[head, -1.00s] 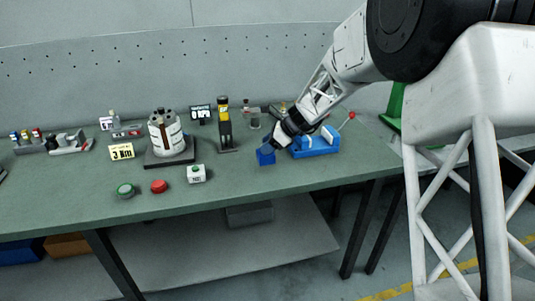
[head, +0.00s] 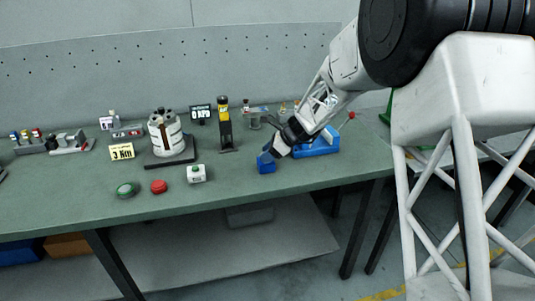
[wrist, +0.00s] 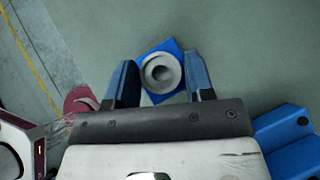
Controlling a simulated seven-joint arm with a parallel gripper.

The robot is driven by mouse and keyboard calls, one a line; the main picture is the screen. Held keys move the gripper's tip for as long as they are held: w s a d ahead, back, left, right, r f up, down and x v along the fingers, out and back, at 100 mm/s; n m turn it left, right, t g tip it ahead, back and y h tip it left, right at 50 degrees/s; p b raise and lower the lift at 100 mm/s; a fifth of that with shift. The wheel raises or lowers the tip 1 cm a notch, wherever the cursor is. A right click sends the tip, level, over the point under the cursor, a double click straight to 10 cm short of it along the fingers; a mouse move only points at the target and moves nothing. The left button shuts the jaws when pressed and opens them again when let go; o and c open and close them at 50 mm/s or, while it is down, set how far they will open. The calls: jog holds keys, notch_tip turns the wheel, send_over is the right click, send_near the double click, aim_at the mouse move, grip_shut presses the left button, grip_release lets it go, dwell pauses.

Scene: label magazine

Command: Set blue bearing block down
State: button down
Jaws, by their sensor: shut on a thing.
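The blue bearing block (head: 266,168) is low at the green bench top in the head view, right of the white button box. In the wrist view the block (wrist: 150,48) has a grey round ring with a dark bore on it and looks turned relative to the fingers. My gripper (wrist: 161,82) has one blue finger on each side of the block and is shut on it. In the head view my gripper (head: 268,155) comes down from the upper right. The block's underside is hidden, so I cannot tell whether it touches the bench.
A blue fixture (head: 318,147) with a red-knobbed lever (head: 351,115) stands just right of my gripper. A white cylindrical magazine (head: 165,135), a white button box (head: 196,174), a red button (head: 159,187) and a green button (head: 127,189) stand left.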

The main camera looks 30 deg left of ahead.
jog(key=shift+c, duration=2.4)
grip_release()
jog(key=shift+f, duration=0.1)
jog(key=shift+r, duration=0.2)
jog(key=v, duration=1.2)
